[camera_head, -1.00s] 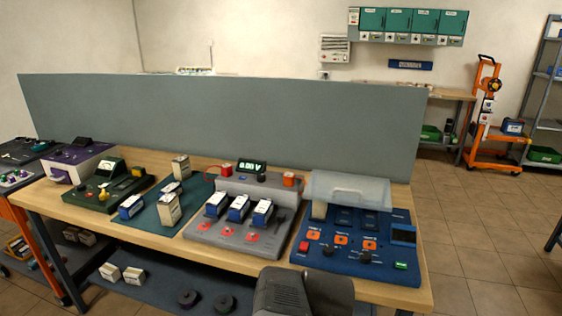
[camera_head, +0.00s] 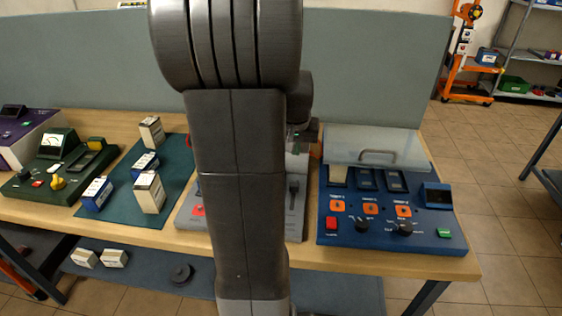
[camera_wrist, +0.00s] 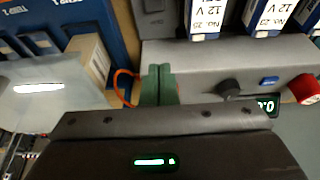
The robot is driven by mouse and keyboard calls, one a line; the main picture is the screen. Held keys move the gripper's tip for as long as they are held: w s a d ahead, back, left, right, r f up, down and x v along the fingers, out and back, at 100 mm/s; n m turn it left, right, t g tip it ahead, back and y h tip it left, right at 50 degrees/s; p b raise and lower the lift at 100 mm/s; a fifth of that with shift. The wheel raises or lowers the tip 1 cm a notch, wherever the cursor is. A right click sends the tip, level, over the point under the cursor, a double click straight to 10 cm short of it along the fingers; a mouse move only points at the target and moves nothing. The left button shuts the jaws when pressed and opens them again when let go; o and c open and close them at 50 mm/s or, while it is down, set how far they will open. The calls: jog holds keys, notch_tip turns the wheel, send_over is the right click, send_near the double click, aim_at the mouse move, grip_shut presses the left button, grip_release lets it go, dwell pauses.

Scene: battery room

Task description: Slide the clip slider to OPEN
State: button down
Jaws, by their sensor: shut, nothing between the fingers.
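The grey battery unit (camera_head: 296,228) stands on the bench, mostly hidden behind my arm. A dark upright slider (camera_head: 292,195) shows on its right part; I take it for the clip slider. Its OPEN marking cannot be read. In the wrist view the grey unit (camera_wrist: 200,62) shows upside down, with white and blue batteries (camera_wrist: 206,18) in it. My gripper (camera_wrist: 158,72) is shut and empty, its green fingers together over the unit's end nearest the blue console. A dark grey part (camera_wrist: 155,18) lies beyond the fingertips; I cannot tell whether it is the slider.
The blue console (camera_head: 385,215) with a clear raised cover (camera_head: 400,148) stands close on the right. A red knob (camera_wrist: 304,88), a black knob (camera_wrist: 228,89) and an orange cable (camera_wrist: 121,88) are near my gripper. A grey partition (camera_head: 370,60) stands behind the bench.

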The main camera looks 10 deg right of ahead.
jog(key=shift+d, duration=0.1)
jog(key=shift+w, duration=0.1)
jog(key=x, duration=1)
jog(key=shift+f, duration=0.1)
jog(key=s, duration=0.2)
jog(key=s+a+p, duration=0.1)
jog(key=shift+s+r, duration=0.15)
jog(key=shift+r, duration=0.15)
jog(key=shift+s+a+f, duration=0.1)
jog(key=shift+s+f, duration=0.05)
jog(key=shift+s, duration=0.15)
